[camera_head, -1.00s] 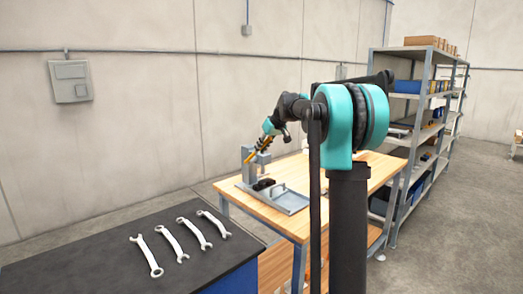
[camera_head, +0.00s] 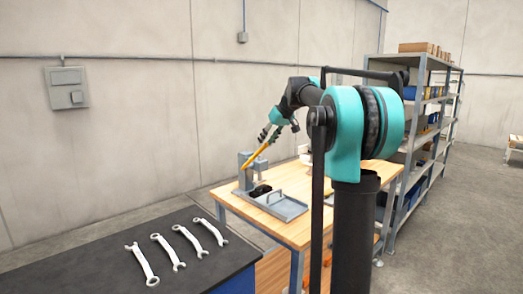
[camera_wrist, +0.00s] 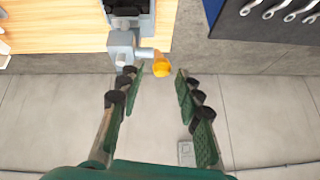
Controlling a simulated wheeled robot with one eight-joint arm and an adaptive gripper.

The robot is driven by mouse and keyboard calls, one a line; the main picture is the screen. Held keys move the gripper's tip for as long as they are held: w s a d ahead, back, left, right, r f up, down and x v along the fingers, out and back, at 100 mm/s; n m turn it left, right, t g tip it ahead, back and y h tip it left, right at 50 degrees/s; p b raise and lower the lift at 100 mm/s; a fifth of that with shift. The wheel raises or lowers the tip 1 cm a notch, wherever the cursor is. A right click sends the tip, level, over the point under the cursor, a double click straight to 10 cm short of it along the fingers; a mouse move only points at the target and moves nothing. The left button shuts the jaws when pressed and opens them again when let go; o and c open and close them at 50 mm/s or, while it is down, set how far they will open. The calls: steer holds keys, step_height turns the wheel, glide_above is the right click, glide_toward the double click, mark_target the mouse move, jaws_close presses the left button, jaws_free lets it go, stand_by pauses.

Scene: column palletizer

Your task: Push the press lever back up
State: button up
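The press (camera_head: 243,172) is a small grey machine at the left rear of the wooden table. Its orange-yellow lever (camera_head: 257,155) slants up and to the right from the press. My gripper (camera_head: 268,136) is above the lever's upper end in the head view. In the wrist view my gripper (camera_wrist: 156,76) is open, with green-padded fingers apart.
A grey tray (camera_head: 281,205) with a handle and a dark part (camera_head: 260,190) lie by the press on the wooden table (camera_head: 330,204). A black-topped bench (camera_head: 90,275) with several wrenches stands at the front left. Shelving (camera_head: 420,130) stands on the right.

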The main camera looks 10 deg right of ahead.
steer(key=shift+v, duration=1.45)
steer(key=s+d+f+m+h, duration=0.1)
steer(key=s+f+m+h, duration=0.1)
steer(key=s+f, duration=1.7)
steer(key=s+d+f+m+g+h, duration=0.1)
steer(key=s+f+m+h, duration=0.1)
steer(key=s+f, duration=1.8)
steer(key=shift+s+d+f+m, duration=0.25)
steer(key=shift+s+d+m, duration=0.1)
steer(key=shift+s+m, duration=0.2)
steer(key=shift+w, duration=0.1)
steer(key=shift+c, duration=0.3)
